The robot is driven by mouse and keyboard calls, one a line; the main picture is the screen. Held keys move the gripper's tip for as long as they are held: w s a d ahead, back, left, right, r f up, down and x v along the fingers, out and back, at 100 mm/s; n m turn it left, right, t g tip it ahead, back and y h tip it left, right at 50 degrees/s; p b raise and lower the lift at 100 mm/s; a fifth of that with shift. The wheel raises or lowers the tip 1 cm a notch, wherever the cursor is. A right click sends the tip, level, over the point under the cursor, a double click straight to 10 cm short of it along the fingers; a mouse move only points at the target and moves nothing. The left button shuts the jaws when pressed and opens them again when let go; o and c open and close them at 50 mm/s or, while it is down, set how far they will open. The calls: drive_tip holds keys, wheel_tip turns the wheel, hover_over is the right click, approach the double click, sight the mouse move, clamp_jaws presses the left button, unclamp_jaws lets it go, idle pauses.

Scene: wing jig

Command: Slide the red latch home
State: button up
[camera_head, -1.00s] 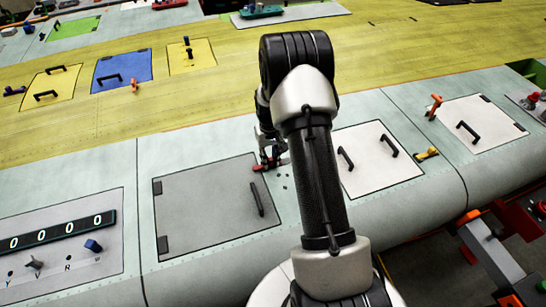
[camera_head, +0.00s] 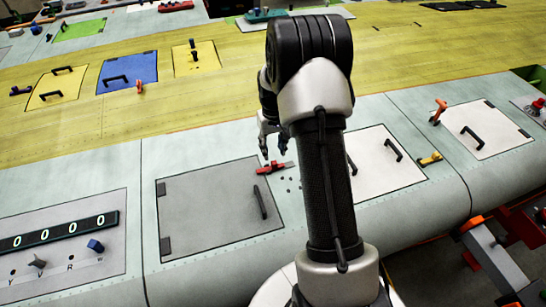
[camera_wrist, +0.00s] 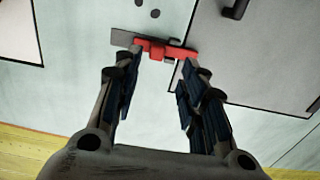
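The red latch (camera_head: 270,168) sits at the upper right corner of the grey panel (camera_head: 205,205), on the pale wing skin. In the wrist view the red latch (camera_wrist: 155,48) has a raised knob in its middle, and its right end lies across the grey panel's edge. A bare grey base strip (camera_wrist: 123,38) shows at its left end. My gripper (camera_head: 273,148) is just above and behind the latch. In the wrist view my gripper (camera_wrist: 162,62) is open and empty, its fingertips apart, with the latch beyond them.
The grey panel has a black handle (camera_head: 260,202). A white panel (camera_head: 385,165) with black handles and a yellow latch (camera_head: 430,159) lie to the right of my arm. A counter box (camera_head: 60,232) with knobs is at the left. Small dark holes lie beside the red latch.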

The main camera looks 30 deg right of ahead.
wheel_tip(320, 180, up, 5)
drive_tip(key=shift+f, duration=0.1)
idle(0.7)
